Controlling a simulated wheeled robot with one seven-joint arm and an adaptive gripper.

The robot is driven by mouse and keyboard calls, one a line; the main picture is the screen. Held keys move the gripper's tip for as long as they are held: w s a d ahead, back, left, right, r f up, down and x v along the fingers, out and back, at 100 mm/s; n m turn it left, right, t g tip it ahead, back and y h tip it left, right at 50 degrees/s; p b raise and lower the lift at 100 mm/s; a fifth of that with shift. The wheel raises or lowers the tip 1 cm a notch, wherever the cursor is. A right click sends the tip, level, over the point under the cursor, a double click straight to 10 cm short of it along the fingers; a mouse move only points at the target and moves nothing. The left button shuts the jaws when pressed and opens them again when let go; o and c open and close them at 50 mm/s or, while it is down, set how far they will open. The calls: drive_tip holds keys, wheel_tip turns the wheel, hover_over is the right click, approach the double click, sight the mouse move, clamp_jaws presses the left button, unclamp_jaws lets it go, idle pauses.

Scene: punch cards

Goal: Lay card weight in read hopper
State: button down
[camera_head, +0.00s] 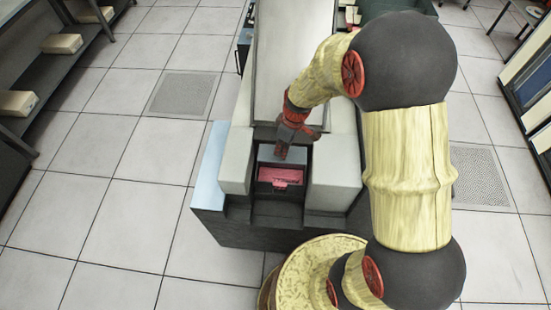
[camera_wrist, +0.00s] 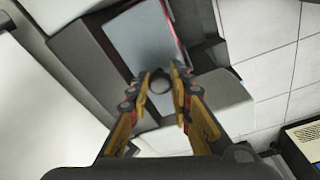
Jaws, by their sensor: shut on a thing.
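The card weight is a flat grey plate (camera_wrist: 143,40) with a dark round knob (camera_wrist: 159,86). My gripper (camera_wrist: 160,76) is shut on the knob, one finger on each side. In the head view the grey weight (camera_head: 268,154) is under my gripper (camera_head: 281,155), in the gap of the read hopper between two pale housings. Pink-red cards (camera_head: 282,177) show in the hopper just in front of the weight, and a thin red edge shows beside the plate in the wrist view. I cannot tell whether the weight rests on the cards or hangs above them.
Pale housings stand close on the left (camera_head: 237,160) and right (camera_head: 334,161) of the hopper gap. A long pale cover (camera_head: 292,55) lies behind it. Tiled floor (camera_head: 120,215) is open to the left. Shelves with boxes (camera_head: 62,44) stand at the far left.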

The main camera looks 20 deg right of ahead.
wheel_tip(320, 180, down, 9)
drive_tip(key=b, duration=0.3)
drive_tip(key=shift+w+a, duration=0.15)
drive_tip(key=shift+w, duration=0.1)
